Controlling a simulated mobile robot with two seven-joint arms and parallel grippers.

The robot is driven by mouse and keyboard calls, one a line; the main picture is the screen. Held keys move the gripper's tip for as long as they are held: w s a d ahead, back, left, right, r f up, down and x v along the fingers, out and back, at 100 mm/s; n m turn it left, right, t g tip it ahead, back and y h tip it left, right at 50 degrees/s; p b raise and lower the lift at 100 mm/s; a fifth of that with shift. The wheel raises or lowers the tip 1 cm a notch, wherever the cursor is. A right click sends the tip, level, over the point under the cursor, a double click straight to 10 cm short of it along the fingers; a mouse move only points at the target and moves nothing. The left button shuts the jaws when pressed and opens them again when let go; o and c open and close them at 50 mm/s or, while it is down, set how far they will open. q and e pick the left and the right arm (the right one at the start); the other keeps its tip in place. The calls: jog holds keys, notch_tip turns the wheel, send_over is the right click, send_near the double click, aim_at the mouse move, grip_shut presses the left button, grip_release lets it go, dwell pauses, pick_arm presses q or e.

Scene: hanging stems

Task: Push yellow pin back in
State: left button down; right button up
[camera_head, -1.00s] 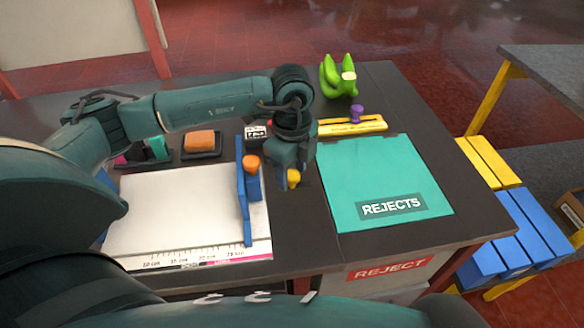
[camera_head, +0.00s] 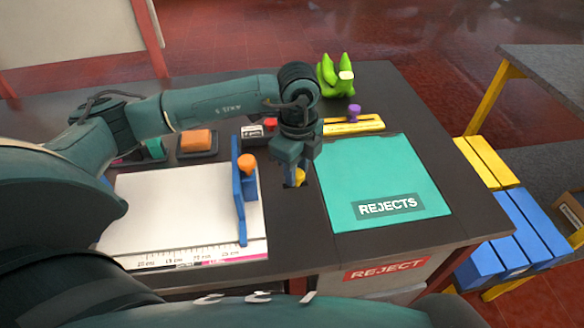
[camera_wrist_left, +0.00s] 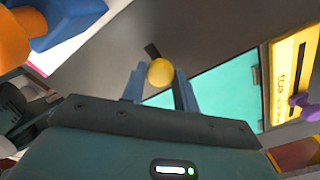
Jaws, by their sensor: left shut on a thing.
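The yellow pin (camera_head: 300,177), with a round yellow head, is at my left gripper (camera_head: 293,172), over the dark table between the white board and the teal mat. In the left wrist view the yellow head (camera_wrist_left: 160,72) sits between the two blue-grey fingertips (camera_wrist_left: 160,88). The left gripper is shut on it and points down. The pin's shaft is hidden, so I cannot tell how deep it sits. A short dark strip (camera_wrist_left: 152,50) shows just beyond the head. My right gripper is not in view.
A blue fixture (camera_head: 241,195) with an orange knob (camera_head: 247,161) stands close left on the white board (camera_head: 170,215). The teal REJECTS mat (camera_head: 380,180) lies right. A yellow slotted bar (camera_head: 350,127) with a purple knob (camera_head: 354,112) and a green object (camera_head: 335,75) are behind.

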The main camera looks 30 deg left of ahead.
pick_arm(q)
jog(key=shift+w+d, duration=0.55)
jog(key=shift+d, duration=0.2)
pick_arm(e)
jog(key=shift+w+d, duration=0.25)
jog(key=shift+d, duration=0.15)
pick_arm(q)
jog(key=c, duration=1.1)
grip_release()
jog(key=shift+o, duration=0.2)
jog(key=shift+r, duration=0.1)
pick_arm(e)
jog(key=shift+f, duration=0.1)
pick_arm(q)
jog(key=shift+r, duration=0.35)
notch_tip(320, 180, up, 12)
jog(key=shift+r+b, duration=0.15)
jog(key=shift+b, duration=0.2)
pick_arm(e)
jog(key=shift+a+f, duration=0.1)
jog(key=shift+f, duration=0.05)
